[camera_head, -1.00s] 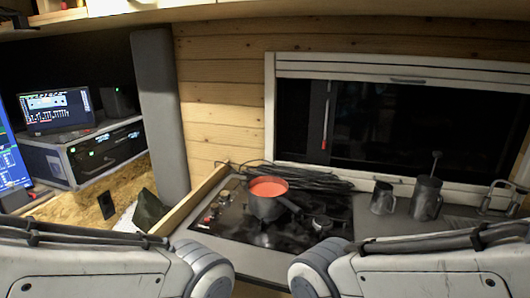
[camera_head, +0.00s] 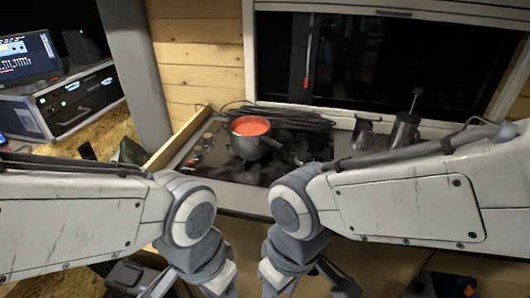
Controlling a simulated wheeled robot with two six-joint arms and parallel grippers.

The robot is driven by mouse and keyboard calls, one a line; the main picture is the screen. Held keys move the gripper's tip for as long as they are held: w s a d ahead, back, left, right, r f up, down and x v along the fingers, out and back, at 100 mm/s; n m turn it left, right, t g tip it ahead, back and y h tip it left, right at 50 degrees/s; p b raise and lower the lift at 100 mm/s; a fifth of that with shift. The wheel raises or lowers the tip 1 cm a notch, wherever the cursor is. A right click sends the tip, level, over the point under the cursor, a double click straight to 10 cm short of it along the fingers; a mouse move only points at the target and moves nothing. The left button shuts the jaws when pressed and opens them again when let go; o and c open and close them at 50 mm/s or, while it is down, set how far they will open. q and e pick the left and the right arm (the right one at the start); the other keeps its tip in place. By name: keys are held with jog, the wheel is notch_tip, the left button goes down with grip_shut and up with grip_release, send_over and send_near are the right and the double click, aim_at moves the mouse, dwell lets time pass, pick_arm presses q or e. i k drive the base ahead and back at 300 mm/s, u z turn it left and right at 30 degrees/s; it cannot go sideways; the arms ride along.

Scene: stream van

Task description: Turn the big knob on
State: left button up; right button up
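A stove (camera_head: 228,168) is set in the counter ahead of me, with a row of small knobs (camera_head: 197,155) along its left side. They are too small and dark to read their setting, and I cannot tell which is the big knob. A dark pot (camera_head: 247,146) with orange-red contents stands on the stove. Both my arms reach in from the sides and bend down at the bottom centre, close together and nearer to me than the stove. Their gripper fingers are cut off below the picture.
A rack unit (camera_head: 80,105) with green lights and a screen (camera_head: 28,55) stand at the left. Black cables (camera_head: 280,113) lie behind the pot. Metal mugs (camera_head: 404,131) stand at the right, partly behind my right arm. A wooden edge (camera_head: 180,138) borders the stove's left.

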aim_at(208, 138)
jog(key=k, duration=0.6)
jog(key=u, duration=0.65)
jog(key=i, duration=1.4)
jog(key=z, duration=0.1)
